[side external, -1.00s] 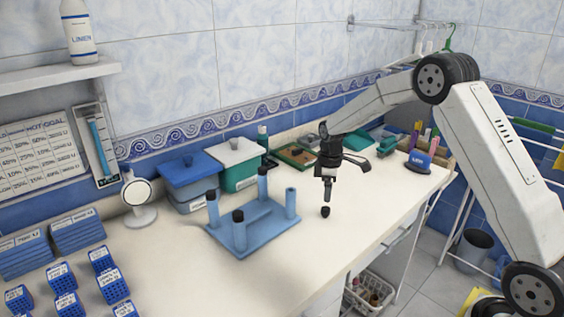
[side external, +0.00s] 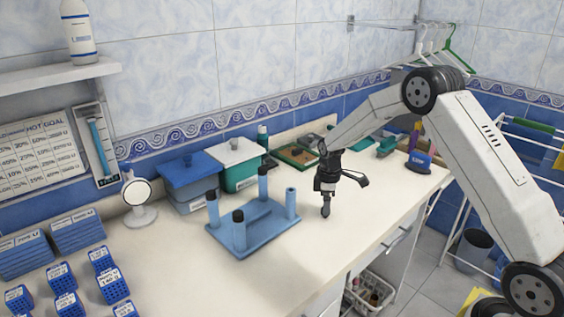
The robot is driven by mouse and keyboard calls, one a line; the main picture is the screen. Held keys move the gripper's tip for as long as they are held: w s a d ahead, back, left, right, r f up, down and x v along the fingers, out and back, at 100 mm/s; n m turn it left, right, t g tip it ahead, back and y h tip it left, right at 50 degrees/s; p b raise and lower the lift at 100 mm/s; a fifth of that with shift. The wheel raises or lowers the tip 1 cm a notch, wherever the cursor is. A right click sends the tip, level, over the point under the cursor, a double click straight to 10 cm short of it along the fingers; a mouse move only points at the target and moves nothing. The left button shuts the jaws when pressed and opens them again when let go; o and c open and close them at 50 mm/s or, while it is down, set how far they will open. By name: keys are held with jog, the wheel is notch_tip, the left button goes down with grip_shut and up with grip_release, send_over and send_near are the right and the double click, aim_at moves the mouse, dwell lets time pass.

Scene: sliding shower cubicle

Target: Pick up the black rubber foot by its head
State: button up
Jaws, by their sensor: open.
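My gripper (side external: 325,212) points straight down with its fingertips at the countertop, right of the blue stand. The black rubber foot is at the fingertips, mostly hidden by them; I cannot tell whether the fingers touch it. The jaws are open. The blue stand (side external: 236,240) has several upright posts. The right post (side external: 291,203) shows no black cap.
Blue (side external: 188,167) and green (side external: 238,153) lidded boxes stand behind the stand. A round mirror (side external: 138,195) and small blue baskets (side external: 66,305) are at the left. The counter (side external: 300,262) in front of my gripper is clear to its edge.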

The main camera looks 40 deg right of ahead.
jog(key=shift+f, duration=1.5)
jog(key=shift+c, duration=0.2)
grip_shut()
